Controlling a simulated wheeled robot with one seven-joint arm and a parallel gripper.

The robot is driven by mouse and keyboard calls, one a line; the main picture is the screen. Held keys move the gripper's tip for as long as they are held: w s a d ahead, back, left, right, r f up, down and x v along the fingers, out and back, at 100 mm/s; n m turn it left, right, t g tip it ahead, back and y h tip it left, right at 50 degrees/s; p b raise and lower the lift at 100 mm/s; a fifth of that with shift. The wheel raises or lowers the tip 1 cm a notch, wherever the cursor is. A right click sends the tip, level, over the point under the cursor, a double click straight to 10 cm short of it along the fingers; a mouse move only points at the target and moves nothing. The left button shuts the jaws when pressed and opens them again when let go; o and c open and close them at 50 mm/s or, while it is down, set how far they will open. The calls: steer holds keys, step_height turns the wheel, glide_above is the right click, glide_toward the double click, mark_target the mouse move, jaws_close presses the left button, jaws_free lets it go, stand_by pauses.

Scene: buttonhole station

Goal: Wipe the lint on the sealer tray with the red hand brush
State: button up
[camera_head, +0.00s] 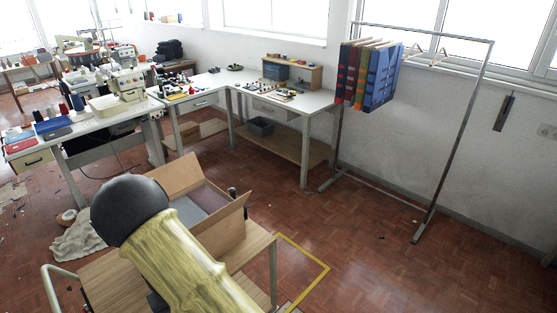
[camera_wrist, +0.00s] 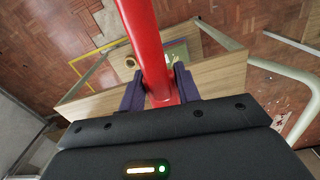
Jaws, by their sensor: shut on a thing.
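In the wrist view my gripper (camera_wrist: 158,84) is shut on the red hand brush (camera_wrist: 146,40), with one dark finger on each side of its red length. The brush runs up out of the top of that view, so its bristles are hidden. I cannot make out the sealer tray or any lint for certain. A small greenish-tan patch (camera_wrist: 180,50) shows just right of the brush, partly covered. In the head view my yellow-sleeved arm covers the front of the wooden cart, and neither gripper nor brush can be made out.
The wooden cart top (camera_head: 105,283) carries an open cardboard box (camera_head: 180,176). White worktables (camera_head: 205,82) with sewing things stand behind. A metal rack (camera_head: 455,130) with hanging folders (camera_head: 370,75) is at the right. A white cloth (camera_head: 80,238) lies on the floor; the floor at right is mostly clear.

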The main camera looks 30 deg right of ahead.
steer(key=w+d+r+m+p, duration=0.1)
steer(key=d+r+p, duration=0.2)
steer(key=d+p, duration=0.5)
steer(key=d, duration=0.5)
steer(key=shift+w+r+p, duration=0.15)
steer(key=shift+r+p, duration=0.2)
steer(key=shift+r, duration=0.05)
